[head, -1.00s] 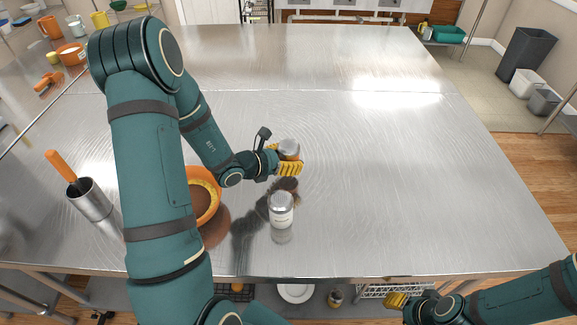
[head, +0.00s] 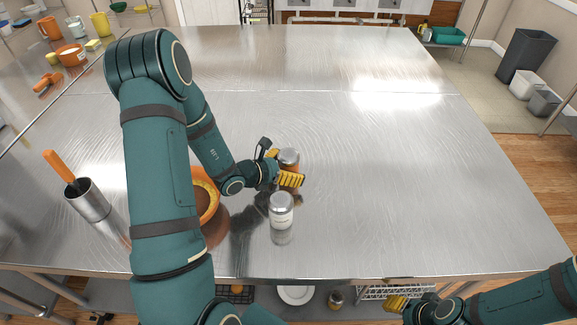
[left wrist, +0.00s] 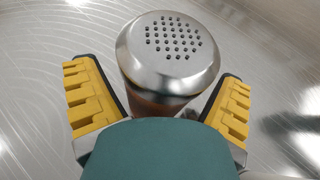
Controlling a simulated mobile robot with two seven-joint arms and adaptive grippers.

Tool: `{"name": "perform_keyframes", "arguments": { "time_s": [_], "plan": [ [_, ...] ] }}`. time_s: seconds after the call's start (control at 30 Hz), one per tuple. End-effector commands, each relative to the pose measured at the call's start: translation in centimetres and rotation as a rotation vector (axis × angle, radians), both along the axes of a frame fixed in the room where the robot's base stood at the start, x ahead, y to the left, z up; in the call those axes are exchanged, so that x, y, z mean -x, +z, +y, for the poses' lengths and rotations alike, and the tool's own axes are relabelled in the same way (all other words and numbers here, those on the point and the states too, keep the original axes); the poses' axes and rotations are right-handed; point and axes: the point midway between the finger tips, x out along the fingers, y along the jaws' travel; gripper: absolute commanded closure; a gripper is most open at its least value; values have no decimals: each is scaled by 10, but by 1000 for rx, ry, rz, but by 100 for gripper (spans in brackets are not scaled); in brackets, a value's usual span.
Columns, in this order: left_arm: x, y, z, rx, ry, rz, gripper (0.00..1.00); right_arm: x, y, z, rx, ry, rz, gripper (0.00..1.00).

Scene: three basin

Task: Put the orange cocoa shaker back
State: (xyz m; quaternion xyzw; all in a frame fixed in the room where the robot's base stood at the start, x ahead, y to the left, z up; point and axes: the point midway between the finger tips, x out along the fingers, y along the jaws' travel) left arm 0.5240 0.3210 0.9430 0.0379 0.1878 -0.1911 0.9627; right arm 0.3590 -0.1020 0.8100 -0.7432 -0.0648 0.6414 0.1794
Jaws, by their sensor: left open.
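The orange cocoa shaker (head: 289,157), with a silver perforated lid, stands upright on the steel table (head: 400,180). In the left wrist view the shaker's lid (left wrist: 170,48) fills the top middle, and its body is mostly hidden below. My left gripper (head: 281,168) is open around the shaker, its yellow fingers on either side. The left wrist view shows a gap between the lid and each finger (left wrist: 160,105). My right gripper (head: 396,302) is low at the front edge of the table, away from the shaker; its opening is not clear.
A white shaker with a silver lid (head: 281,212) stands just in front of my left gripper. An orange bowl (head: 207,201) is partly hidden behind my left arm. A metal cup (head: 88,201) holds an orange-handled tool at the left. The table's right side is clear.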

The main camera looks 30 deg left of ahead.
Motion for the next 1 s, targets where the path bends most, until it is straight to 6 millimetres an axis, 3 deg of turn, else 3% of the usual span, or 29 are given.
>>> {"name": "perform_keyframes", "arguments": {
  "time_s": [0.13,0.6,1.0],
  "plan": [
    [0,6,0,0,0,0,5,-1,6,0,0,-2,-3,53],
    [59,29,25,-1,2,0,5,-2,7,0,2,-4,-6,53],
    [64,31,27,0,0,0,5,-3,7,0,2,-4,-6,53]
  ]
}}
